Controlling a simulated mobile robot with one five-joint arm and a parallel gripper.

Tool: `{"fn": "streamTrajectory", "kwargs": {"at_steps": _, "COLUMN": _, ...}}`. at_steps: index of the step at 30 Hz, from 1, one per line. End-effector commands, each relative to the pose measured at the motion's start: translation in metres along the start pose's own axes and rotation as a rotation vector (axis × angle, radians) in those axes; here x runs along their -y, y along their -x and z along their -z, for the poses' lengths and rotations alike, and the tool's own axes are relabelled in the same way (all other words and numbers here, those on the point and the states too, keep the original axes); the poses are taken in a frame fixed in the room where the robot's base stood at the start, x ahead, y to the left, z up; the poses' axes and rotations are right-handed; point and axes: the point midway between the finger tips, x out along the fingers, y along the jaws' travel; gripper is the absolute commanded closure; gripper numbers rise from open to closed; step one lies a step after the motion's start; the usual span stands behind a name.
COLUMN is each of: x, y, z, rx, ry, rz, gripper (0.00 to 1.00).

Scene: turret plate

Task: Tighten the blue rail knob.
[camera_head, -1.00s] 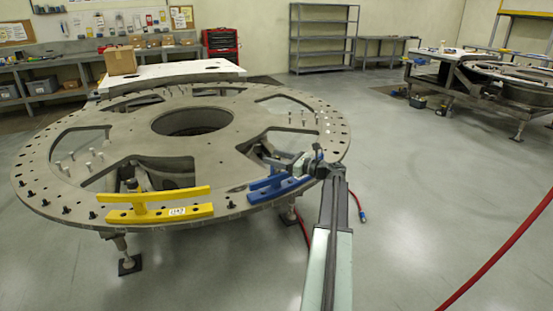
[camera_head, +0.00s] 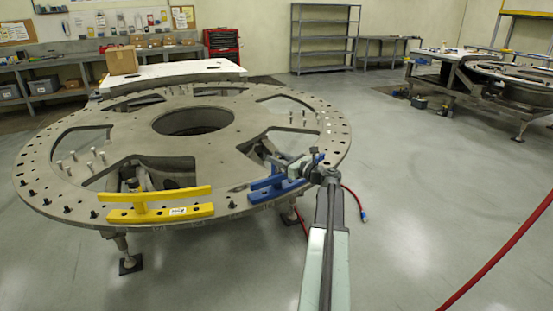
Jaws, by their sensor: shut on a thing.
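The blue rail (camera_head: 272,189) is bolted at the front right rim of the large grey turret plate (camera_head: 218,160). My gripper (camera_head: 279,166) reaches in from the right, low over the plate at the back of the blue rail. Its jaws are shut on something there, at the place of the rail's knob. The knob itself is too small and too covered by the jaws and the rail to make out. The yellow rail (camera_head: 160,213) is at the front left rim, with a white label on its base.
Several upright bolts (camera_head: 75,160) stand on the plate at left, and dark pins line its rim. A cardboard box (camera_head: 122,61) sits on a white table behind. Red hoses (camera_head: 497,255) cross the floor at right. The floor between the plate and the second station is clear.

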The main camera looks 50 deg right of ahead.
Motion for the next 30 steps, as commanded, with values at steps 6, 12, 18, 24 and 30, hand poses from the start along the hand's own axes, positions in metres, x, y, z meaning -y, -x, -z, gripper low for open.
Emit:
{"fn": "streamTrajectory", "kwargs": {"at_steps": 6, "x": -0.0058, "y": 0.0013, "z": -0.0001, "rx": 0.000, "ry": -0.001, "rz": 0.196, "gripper": 1.00}}
{"fn": "streamTrajectory", "kwargs": {"at_steps": 12, "x": -0.0051, "y": 0.0007, "z": -0.0001, "rx": 0.000, "ry": -0.001, "rz": 0.386, "gripper": 1.00}}
{"fn": "streamTrajectory", "kwargs": {"at_steps": 18, "x": -0.0043, "y": -0.0005, "z": 0.0000, "rx": 0.000, "ry": -0.001, "rz": 0.574, "gripper": 1.00}}
{"fn": "streamTrajectory", "kwargs": {"at_steps": 24, "x": -0.0030, "y": -0.0017, "z": 0.0000, "rx": 0.000, "ry": -0.001, "rz": 0.763, "gripper": 1.00}}
{"fn": "streamTrajectory", "kwargs": {"at_steps": 30, "x": -0.0016, "y": -0.0030, "z": -0.0001, "rx": 0.000, "ry": -0.001, "rz": 0.952, "gripper": 1.00}}
